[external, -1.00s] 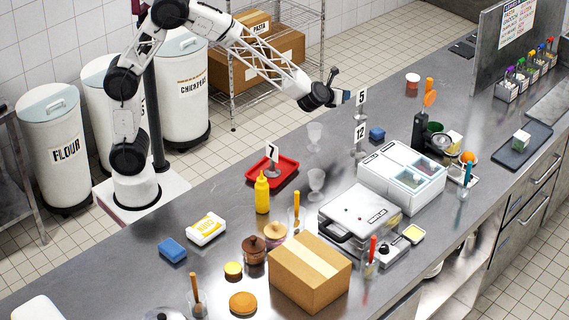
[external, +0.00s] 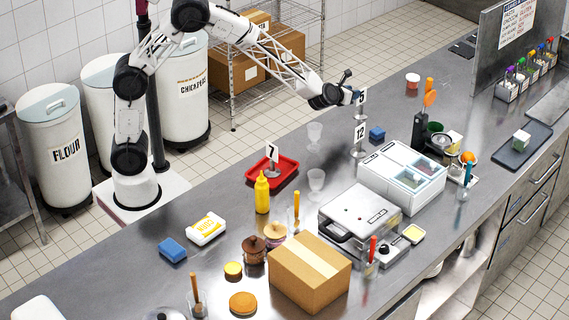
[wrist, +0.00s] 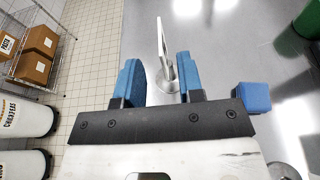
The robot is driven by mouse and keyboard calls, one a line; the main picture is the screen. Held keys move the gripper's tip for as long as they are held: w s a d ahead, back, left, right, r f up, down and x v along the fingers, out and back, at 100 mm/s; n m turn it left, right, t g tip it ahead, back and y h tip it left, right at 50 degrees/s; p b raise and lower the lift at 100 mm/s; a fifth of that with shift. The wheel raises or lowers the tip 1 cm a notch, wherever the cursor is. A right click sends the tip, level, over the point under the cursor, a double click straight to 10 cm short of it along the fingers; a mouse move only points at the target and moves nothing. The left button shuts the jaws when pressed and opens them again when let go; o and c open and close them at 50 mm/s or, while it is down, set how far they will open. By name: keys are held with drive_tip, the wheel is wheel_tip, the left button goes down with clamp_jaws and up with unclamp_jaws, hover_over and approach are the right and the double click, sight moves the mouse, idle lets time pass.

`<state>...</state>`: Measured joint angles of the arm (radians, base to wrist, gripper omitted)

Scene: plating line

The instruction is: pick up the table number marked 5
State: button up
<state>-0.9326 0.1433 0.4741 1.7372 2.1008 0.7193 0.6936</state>
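The table number marked 5 (external: 363,97) stands upright on the steel counter; my gripper partly covers it in the external view. In the wrist view its card (wrist: 162,42) shows nearly edge-on, above a round metal base. My gripper (external: 353,97) is beside it at card height. In the wrist view the two blue fingers (wrist: 160,78) are apart. The table number shows between and just beyond them, nearer the right finger. I cannot tell whether either finger touches it.
The table number marked 12 (external: 360,135) stands close in front, with a blue sponge (external: 377,134) to its right. Table number 7 (external: 272,153) stands on a red tray (external: 287,178). A white lidded container (external: 375,182) is nearer the front. The counter behind number 5 is mostly clear.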

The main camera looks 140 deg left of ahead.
sight(361, 103)
drive_tip(key=shift+x, duration=0.8)
drive_tip(key=shift+x, duration=2.6)
drive_tip(key=shift+c, duration=0.2)
clamp_jaws()
